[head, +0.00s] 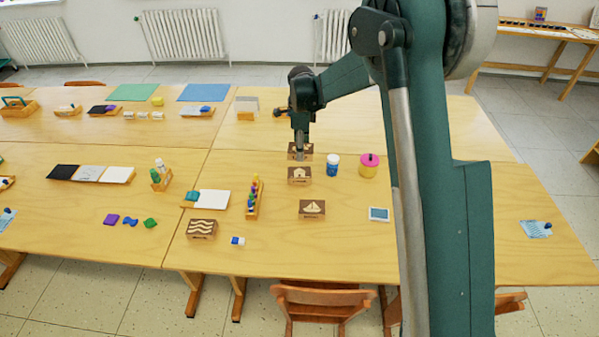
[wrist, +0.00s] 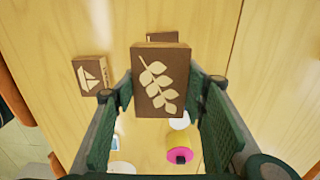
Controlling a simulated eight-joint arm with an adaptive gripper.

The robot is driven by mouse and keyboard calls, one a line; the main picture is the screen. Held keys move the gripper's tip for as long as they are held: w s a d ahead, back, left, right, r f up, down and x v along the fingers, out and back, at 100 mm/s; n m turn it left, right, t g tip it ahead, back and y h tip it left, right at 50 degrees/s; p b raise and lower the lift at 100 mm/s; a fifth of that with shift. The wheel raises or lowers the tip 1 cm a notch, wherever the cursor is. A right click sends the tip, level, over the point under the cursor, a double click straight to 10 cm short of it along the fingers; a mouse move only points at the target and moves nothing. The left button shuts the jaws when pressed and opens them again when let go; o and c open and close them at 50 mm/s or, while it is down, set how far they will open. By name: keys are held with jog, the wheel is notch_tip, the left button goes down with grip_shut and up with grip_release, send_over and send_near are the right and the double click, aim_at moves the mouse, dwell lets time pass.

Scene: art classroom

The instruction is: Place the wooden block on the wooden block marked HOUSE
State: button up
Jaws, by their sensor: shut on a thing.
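My gripper (head: 299,141) (wrist: 160,88) is shut on a brown wooden block with a pale leaf-branch mark (wrist: 160,82). The leaf block sits between the two fingers in the wrist view, its marked face toward the camera. In the head view the leaf block (head: 307,152) is partly covered by my gripper, just behind the block marked with a house (head: 299,176). The house block rests on the table, its mark uncovered. In the wrist view a brown block edge (wrist: 162,37) shows behind the leaf block; its mark is hidden.
A sailboat block (head: 312,209) (wrist: 92,74) stands nearer the front, and a wave block (head: 201,228) at front left. A blue jar (head: 332,166) and a pink pot (head: 368,167) stand right of the house block. A rack of coloured pieces (head: 254,198) stands left.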

jog(key=shift+w+a, duration=0.25)
jog(key=shift+w, duration=0.2)
jog(key=shift+f, duration=0.1)
send_over(300, 172)
jog(key=shift+a+f+b, duration=0.1)
jog(key=shift+f+b, duration=0.3)
jog(key=shift+f, duration=2.65)
jog(key=shift+f, duration=1.85)
jog(key=shift+f+b, duration=0.15)
jog(key=shift+b, duration=0.25)
jog(key=o, duration=1)
jog(key=shift+o, duration=0.2)
